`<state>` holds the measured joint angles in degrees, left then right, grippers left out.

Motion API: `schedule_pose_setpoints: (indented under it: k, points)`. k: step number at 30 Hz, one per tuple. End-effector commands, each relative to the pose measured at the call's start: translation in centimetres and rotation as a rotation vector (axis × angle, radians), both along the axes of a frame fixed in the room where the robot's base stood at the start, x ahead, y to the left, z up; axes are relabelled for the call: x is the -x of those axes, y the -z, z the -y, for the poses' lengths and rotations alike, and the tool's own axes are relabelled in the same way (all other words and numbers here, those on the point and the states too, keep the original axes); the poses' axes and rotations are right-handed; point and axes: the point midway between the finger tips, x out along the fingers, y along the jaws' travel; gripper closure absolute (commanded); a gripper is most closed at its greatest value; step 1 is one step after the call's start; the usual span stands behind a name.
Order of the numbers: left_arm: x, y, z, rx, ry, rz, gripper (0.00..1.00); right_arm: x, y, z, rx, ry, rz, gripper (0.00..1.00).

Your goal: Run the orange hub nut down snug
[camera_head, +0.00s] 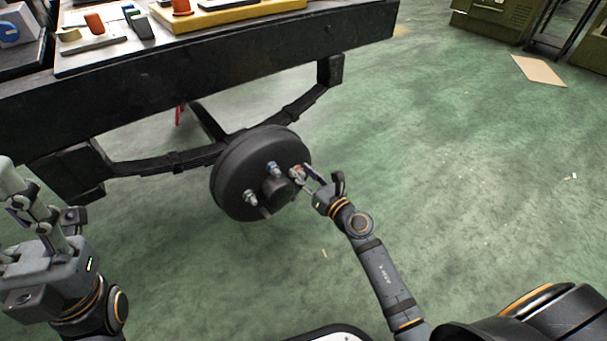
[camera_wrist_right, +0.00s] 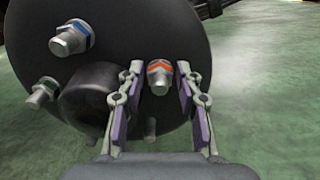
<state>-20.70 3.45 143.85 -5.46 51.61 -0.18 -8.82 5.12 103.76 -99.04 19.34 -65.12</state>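The orange hub nut (camera_head: 297,172) sits on a stud at the right side of the black wheel hub (camera_head: 232,180). In the right wrist view the nut (camera_wrist_right: 159,77) is a grey capped nut with an orange band, seated between my right gripper's fingers (camera_wrist_right: 160,80). The fingers stand on either side of it with a small gap visible each side. In the head view my right gripper (camera_head: 308,180) reaches the hub from the right. My left gripper (camera_head: 28,205) is at the left edge, far from the hub; its finger spacing is unclear.
A blue-banded nut (camera_wrist_right: 72,38) and another nut (camera_wrist_right: 42,92) sit on the hub around the dark centre cap (camera_wrist_right: 92,95). The axle and leaf spring (camera_head: 165,162) hang under the black chassis beam (camera_head: 200,62). Parts lie on top.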

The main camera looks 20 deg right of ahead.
Motion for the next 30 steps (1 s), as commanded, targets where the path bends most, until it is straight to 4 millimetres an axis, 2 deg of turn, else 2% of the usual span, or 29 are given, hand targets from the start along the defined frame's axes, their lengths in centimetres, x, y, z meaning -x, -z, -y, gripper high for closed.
schedule_pose_setpoints:
  k: [4, 12, 22, 30]
  points:
    - [0.0, 0.0, 0.0, 0.000, 0.000, 0.000, 0.60, 0.0, 0.0, 0.0, -0.001, 0.000, 0.000, 0.65]
    - [0.0, 0.0, 0.0, 0.000, 0.000, -0.001, 0.60, 0.1, 0.0, 0.0, -0.001, 0.000, 0.000, 1.00]
    - [0.0, -0.5, 0.0, 0.002, 0.001, -0.001, 0.60, 0.1, -0.1, 0.0, -0.038, 0.000, -0.015, 1.00]
    - [0.0, -2.1, -0.2, 0.010, 0.006, 0.001, 0.60, 0.0, -0.2, 0.1, -0.198, 0.001, -0.074, 1.00]
